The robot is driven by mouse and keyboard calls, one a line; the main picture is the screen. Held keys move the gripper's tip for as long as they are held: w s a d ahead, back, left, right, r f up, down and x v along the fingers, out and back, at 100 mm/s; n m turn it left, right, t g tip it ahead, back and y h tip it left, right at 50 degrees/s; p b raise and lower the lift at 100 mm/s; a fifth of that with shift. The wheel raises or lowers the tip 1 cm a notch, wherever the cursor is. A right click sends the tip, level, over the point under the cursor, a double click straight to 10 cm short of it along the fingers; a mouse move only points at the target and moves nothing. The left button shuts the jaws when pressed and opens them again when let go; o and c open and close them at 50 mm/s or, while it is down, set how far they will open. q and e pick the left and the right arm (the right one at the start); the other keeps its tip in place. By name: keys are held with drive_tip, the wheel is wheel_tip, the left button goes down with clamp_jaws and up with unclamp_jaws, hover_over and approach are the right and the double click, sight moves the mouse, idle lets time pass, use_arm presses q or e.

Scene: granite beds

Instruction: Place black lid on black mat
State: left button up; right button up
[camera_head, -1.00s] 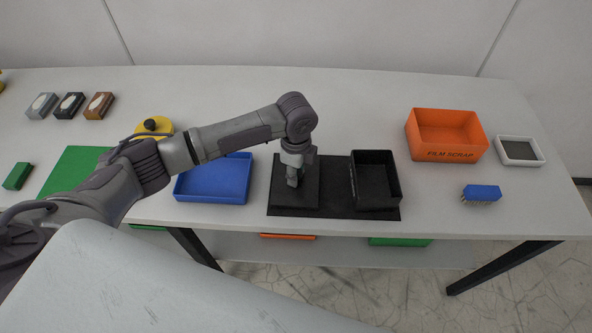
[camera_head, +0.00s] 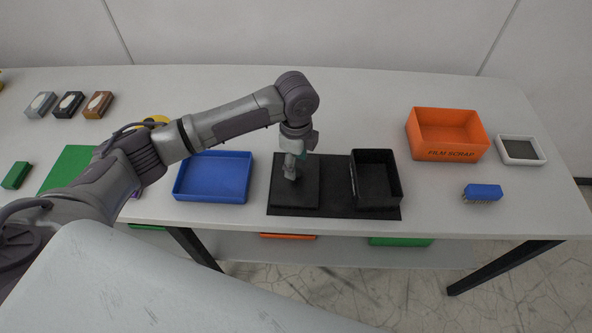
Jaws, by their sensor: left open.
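The black lid (camera_head: 307,194) lies flat on the left part of the black mat (camera_head: 335,210). A black open box (camera_head: 376,183) stands on the right part of the mat. My left gripper (camera_head: 290,174) points down just above the lid and is open, with nothing seen between its fingers. Its fingertips are small in the picture, and the exact gap to the lid cannot be told. My right gripper is not in view.
A blue tray (camera_head: 213,180) is left of the mat. An orange film scrap bin (camera_head: 446,136), a blue brush (camera_head: 482,193) and a white-rimmed tray (camera_head: 520,150) are to the right. A green mat (camera_head: 68,170) is at left. The table behind the mat is clear.

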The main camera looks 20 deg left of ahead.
use_arm(q)
wheel_tip(320, 180, up, 8)
drive_tip(key=shift+f+b, duration=0.15)
drive_tip(key=shift+b, duration=0.25)
